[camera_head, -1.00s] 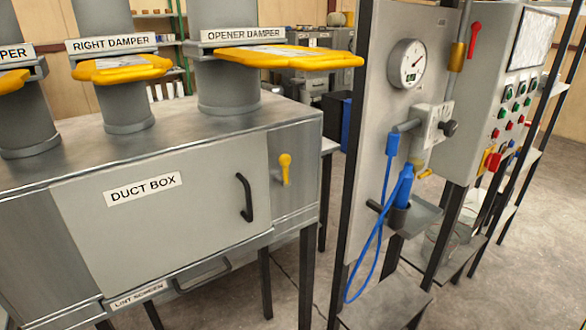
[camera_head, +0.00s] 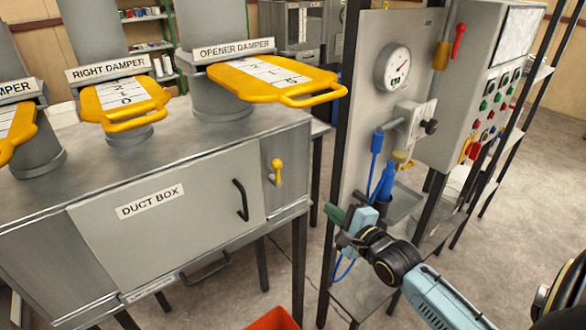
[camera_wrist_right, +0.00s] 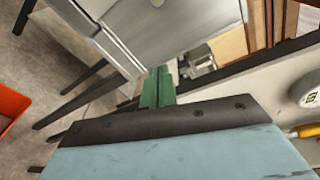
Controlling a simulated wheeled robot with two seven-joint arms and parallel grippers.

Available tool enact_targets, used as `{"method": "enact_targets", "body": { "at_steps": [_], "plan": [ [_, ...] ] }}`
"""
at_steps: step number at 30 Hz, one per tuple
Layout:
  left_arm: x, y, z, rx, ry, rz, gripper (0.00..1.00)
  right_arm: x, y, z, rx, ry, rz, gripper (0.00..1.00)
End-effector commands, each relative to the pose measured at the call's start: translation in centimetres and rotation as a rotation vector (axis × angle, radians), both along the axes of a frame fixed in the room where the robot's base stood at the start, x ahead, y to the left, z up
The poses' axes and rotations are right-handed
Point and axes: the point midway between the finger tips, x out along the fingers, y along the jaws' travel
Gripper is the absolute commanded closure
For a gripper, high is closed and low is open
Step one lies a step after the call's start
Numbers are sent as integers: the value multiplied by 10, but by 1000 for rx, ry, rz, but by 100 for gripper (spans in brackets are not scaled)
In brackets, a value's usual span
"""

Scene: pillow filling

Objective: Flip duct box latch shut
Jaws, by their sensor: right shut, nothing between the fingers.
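The duct box (camera_head: 160,228) is a grey metal cabinet at the left of the head view, its labelled door flat against the front. Its yellow latch (camera_head: 276,170) is on the panel right of the door's black handle (camera_head: 241,200), with its knob end up. My right gripper (camera_head: 334,214) has green fingers, is shut and empty, and is in front of the gauge panel, to the right of and below the latch, apart from it. In the right wrist view its green fingers (camera_wrist_right: 157,88) are together, and the latch cannot be made out. My left gripper is not in view.
Yellow damper handles (camera_head: 275,78) jut out above the duct box. The gauge panel (camera_head: 375,110) with a blue hose nozzle (camera_head: 386,182) stands close behind my right gripper. An orange bin (camera_head: 272,320) is on the floor below. Open floor lies at the right.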

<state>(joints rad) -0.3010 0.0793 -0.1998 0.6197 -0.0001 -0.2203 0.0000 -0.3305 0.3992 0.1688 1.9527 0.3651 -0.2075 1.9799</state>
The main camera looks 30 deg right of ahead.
Motion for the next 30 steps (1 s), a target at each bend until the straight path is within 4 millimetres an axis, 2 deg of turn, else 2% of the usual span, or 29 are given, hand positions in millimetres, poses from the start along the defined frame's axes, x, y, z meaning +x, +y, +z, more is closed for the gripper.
{"method": "enact_targets", "body": {
  "at_steps": [1, 3, 6, 15, 19, 23, 30],
  "plan": [
    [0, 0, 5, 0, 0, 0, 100, 1, 2, 24, 45, -36, 7, 100],
    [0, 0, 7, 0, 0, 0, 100, 1, 4, 43, 95, -68, 11, 100],
    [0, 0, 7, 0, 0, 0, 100, 1, 6, 53, 131, -88, 17, 100],
    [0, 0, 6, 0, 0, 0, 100, 1, 6, 53, 134, -89, 16, 100],
    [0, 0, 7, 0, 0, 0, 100, 7, 6, 54, 133, -91, 16, 100],
    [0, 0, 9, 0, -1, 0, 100, 24, 6, 54, 133, -91, 17, 100],
    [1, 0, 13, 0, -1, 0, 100, 69, 6, 53, 132, -91, 16, 100]
  ]
}}
